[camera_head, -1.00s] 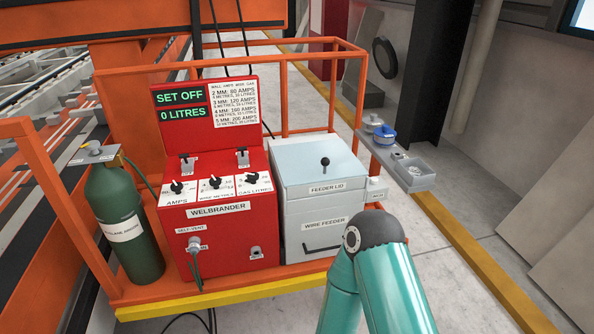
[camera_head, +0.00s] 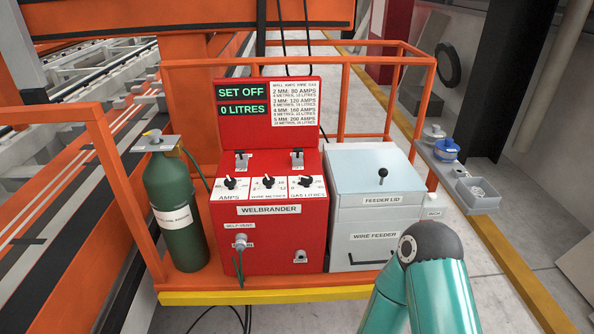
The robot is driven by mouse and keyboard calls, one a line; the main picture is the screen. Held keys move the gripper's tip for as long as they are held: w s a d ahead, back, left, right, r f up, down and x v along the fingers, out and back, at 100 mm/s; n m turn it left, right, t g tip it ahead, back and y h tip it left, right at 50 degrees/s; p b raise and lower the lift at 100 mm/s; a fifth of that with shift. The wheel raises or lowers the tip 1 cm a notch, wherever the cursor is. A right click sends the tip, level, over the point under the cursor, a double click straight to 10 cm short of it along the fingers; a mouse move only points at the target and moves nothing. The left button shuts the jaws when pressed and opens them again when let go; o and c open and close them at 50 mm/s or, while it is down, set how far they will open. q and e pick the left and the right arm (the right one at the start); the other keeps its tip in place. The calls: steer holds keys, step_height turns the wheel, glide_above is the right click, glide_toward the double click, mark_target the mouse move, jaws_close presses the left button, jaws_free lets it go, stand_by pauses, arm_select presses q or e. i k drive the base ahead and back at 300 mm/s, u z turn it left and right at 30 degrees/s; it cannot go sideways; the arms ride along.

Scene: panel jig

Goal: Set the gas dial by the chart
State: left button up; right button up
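The red Welbrander welding set (camera_head: 268,240) stands on the orange cart. Its gas litres dial (camera_head: 306,181) is the rightmost of three black knobs, beside the wire metres dial (camera_head: 268,181) and the amps dial (camera_head: 230,183). The green display (camera_head: 242,101) reads "SET OFF" and "0 LITRES". The chart (camera_head: 295,103) lists wall, amps, wire and gas, from 2 mm: 80 amps to 5 mm: 200 amps; its smaller lines are hard to read. A teal arm link of mine shows at the lower right, in front of the wire feeder. Neither gripper is in view.
A green gas cylinder (camera_head: 175,205) stands left of the set. The grey wire feeder (camera_head: 372,240) with its feeder lid (camera_head: 375,185) stands to the right. Orange rails (camera_head: 343,95) surround the cart. A grey side tray (camera_head: 478,196) holds small items.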

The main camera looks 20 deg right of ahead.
mark_target(306, 180)
steer(key=i, duration=0.85)
steer(key=z, duration=0.05)
